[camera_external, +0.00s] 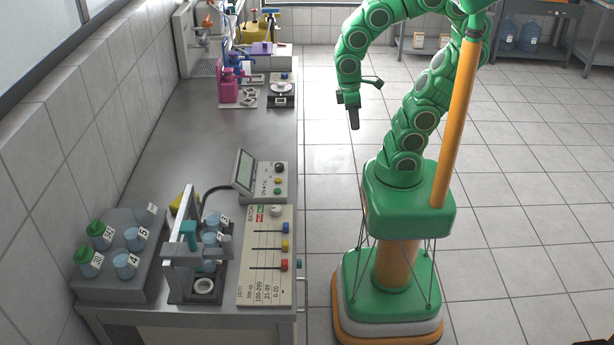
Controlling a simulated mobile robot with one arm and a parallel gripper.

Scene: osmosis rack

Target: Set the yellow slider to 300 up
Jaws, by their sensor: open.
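The slider panel (246,262) is a beige box on the bench's front right edge, with three horizontal dark tracks. The yellow slider (286,244) is the middle knob, at the right end of its track. The blue slider (286,227) is above it and the red slider (285,264) below it, both also at the right. Range labels run along the panel's lower edge; 100-299, 21-99 and 0-20 are legible, and the leftmost marking is too small to read surely. My gripper (352,118) hangs open and empty over the floor side, beyond and right of the panel, touching nothing.
A meter with a tilted screen (245,170) stands behind the panel. Left of the panel are a grey press-like stand (182,262) and a rack (122,292) of numbered cups. The bench (190,145) is clear between the meter and the pink apparatus (229,88).

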